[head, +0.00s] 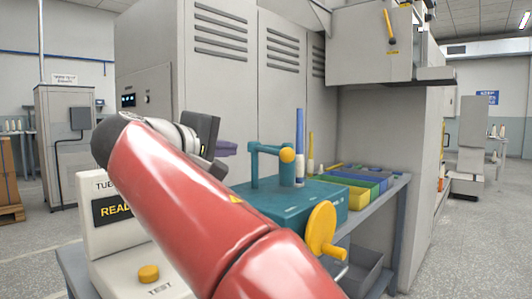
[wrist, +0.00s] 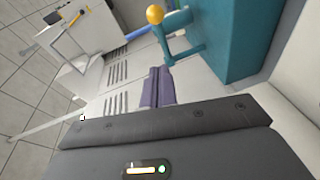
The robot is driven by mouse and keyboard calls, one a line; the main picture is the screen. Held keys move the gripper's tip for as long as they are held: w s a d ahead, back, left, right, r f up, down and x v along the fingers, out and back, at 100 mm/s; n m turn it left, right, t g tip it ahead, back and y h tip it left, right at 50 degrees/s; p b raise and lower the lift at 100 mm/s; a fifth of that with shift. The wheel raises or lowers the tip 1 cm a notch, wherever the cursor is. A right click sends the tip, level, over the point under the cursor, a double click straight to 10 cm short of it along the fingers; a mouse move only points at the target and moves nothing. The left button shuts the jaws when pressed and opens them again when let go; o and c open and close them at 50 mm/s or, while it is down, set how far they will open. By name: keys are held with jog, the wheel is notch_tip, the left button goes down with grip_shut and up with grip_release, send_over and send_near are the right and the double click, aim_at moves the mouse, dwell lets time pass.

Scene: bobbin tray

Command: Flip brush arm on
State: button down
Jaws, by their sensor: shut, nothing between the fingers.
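A teal arm (head: 268,148) with a yellow ball (head: 287,155) at its end stands on top of a teal machine (head: 290,203) on the bench. It also shows in the wrist view (wrist: 180,20), with the ball at the top. A yellow handle (head: 389,26) sits on the grey overhead cabinet; no readable label tells which of the two is the brush arm. My gripper (head: 229,147) is shut and empty, to the left of the teal arm and apart from it. In the wrist view its purple fingers (wrist: 158,72) meet, below and left of the teal arm.
A yellow handwheel (head: 322,232) sticks out at the machine's front. A blue rod (head: 300,140) and white cone stand beside the teal arm. Coloured trays (head: 352,193) lie to the right. A white tester (head: 105,215) reading READY is at left, partly behind my red arm.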

aim_at(281, 153)
jog(key=s+d+x, duration=0.1)
jog(key=d+x, duration=0.1)
jog(key=x, duration=1)
jog(key=shift+w+d+f, duration=0.2)
jog(key=shift+d+f, duration=0.1)
jog(key=shift+d, duration=0.15)
jog(key=shift+d, duration=0.15)
jog(key=shift+w+d+n+y, duration=0.15)
jog(key=shift+d+n+y, duration=0.25)
jog(key=shift+d+y, duration=0.15)
jog(key=w+d+n+t+y+p, duration=0.1)
jog(key=w+d+n+y+p, duration=0.1)
jog(key=w+d, duration=0.4)
jog(key=shift+d+n+t+y, duration=0.3)
jog(key=shift+d+n+y, duration=0.4)
jog(key=shift+d+y, duration=0.55)
